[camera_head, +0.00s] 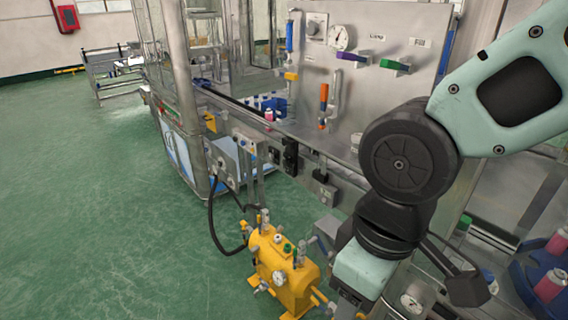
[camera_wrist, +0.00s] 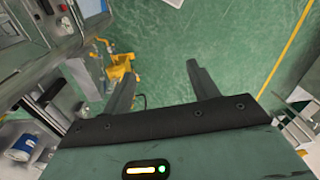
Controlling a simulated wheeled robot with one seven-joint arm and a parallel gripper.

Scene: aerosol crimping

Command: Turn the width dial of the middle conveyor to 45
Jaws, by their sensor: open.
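I cannot tell for certain which part is the middle conveyor's width dial. A round dial (camera_head: 411,305) shows at the bottom of the head view, low and just right of my arm's end; its marks are too small to read. A dark conveyor strip (camera_head: 235,104) runs along the machine's front. My gripper (camera_wrist: 160,78) is open and empty in the wrist view, its two fingers apart over the green floor. No dial shows between the fingers. In the head view my arm's lower end hangs right of the yellow unit, and the fingers are not clearly visible there.
A yellow pump-like unit (camera_head: 283,268) with gauges stands on the floor; it also shows beyond the fingers in the wrist view (camera_wrist: 120,68). A steel panel (camera_head: 400,75) carries a gauge (camera_head: 342,38) and coloured handles. Pink containers (camera_head: 549,285) stand at right. Floor at left is clear.

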